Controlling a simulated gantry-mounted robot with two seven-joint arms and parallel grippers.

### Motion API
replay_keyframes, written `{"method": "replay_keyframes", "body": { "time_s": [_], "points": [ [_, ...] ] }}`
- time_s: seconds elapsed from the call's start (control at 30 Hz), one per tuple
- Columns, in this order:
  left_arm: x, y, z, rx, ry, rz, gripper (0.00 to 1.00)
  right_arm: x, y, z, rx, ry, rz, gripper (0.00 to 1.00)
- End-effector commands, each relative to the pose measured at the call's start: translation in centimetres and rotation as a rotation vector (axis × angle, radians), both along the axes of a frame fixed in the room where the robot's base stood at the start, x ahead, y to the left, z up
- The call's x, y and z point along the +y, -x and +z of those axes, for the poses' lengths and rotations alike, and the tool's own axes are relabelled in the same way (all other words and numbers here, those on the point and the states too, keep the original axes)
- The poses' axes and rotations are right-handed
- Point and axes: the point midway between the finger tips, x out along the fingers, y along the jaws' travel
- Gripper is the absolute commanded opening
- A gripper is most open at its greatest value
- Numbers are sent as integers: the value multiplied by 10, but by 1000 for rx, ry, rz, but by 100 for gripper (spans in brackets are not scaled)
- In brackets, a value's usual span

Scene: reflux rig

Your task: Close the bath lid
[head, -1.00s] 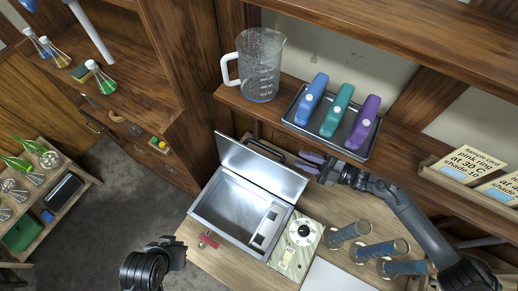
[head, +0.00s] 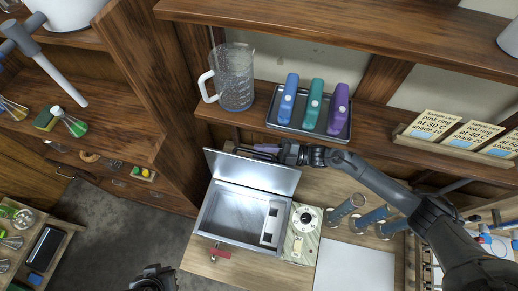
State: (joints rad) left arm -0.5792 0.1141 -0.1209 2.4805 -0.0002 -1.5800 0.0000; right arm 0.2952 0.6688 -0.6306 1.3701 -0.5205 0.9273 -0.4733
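The bath (head: 236,213) is an open metal box on the bench, its inside showing a pale fitting at the right. Its lid (head: 252,172) stands raised and tilted back from the rear edge. A dark handle (head: 240,150) shows behind the lid's upper edge.
A control panel with a dial (head: 305,218) adjoins the bath's right side. Grey-blue cylinders (head: 369,219) lie to its right, above a white sheet (head: 354,268). A shelf above holds a jug (head: 234,82) and a tray (head: 309,126) with three coloured bottles. A red-handled item (head: 220,253) is at the bath's front.

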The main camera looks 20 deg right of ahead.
Motion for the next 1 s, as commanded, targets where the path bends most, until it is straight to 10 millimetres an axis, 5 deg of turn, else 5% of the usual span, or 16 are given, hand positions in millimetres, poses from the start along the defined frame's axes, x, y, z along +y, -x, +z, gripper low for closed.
{"method": "replay_keyframes", "body": {
  "time_s": [0.47,0.63,1.0],
  "points": [
    [3,0,3,1,-12,-7,0,10,-3,2,0,1,0,25],
    [3,0,3,1,-12,-6,0,10,-3,2,0,1,0,1],
    [0,0,2,1,2,3,0,10,-4,2,-2,4,0,0]
  ]
}}
